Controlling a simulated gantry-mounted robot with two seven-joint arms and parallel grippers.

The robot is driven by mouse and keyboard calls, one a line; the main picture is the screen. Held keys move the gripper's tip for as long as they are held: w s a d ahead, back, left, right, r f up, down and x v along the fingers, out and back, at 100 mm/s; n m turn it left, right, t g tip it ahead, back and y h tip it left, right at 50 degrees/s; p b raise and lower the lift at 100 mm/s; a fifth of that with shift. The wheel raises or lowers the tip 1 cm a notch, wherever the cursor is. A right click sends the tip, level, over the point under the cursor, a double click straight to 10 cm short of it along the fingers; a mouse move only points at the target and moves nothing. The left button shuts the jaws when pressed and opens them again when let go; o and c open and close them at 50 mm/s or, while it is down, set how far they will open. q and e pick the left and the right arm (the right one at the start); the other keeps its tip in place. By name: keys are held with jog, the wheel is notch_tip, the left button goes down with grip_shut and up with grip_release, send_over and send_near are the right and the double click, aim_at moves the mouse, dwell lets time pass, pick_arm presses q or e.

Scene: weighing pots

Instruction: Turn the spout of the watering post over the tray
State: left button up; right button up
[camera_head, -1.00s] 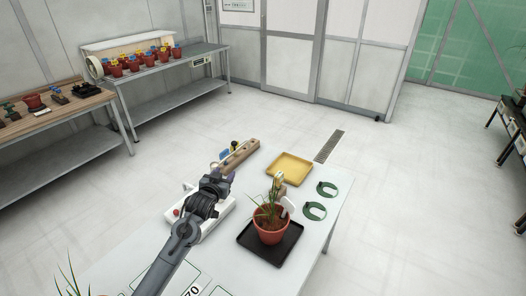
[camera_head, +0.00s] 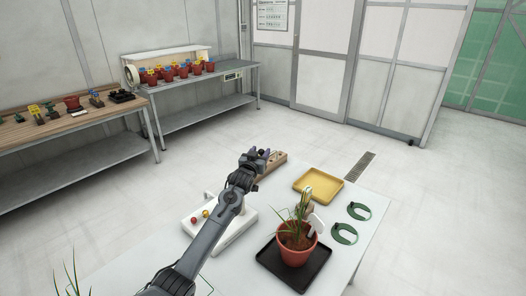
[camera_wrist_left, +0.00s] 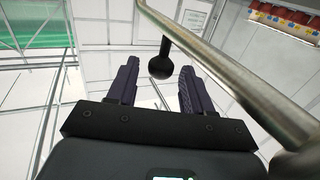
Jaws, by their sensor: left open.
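My left gripper (camera_head: 262,155) is open, its arm reaching over the table from the lower left. In the left wrist view, its two dark fingers (camera_wrist_left: 157,78) stand apart on either side of a black ball knob (camera_wrist_left: 160,67). The knob hangs from a bent metal tube (camera_wrist_left: 225,75) and touches neither finger as far as I can tell. The tube looks like the spout; I cannot make it out in the head view. A black tray (camera_head: 266,256) lies on the table under a potted plant (camera_head: 297,248). A yellow tray (camera_head: 318,186) lies farther back. My right gripper is not in view.
A wooden block with holes (camera_head: 275,165) lies beside my left gripper. A white device (camera_head: 233,228) with red and yellow knobs sits under my arm. Green rings (camera_head: 344,234) lie right of the pot. Benches with pots (camera_head: 180,72) stand at the back left.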

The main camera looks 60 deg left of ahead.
pick_arm(q)
jog(key=shift+b+x, duration=0.3)
jog(key=shift+x, duration=1.5)
grip_shut()
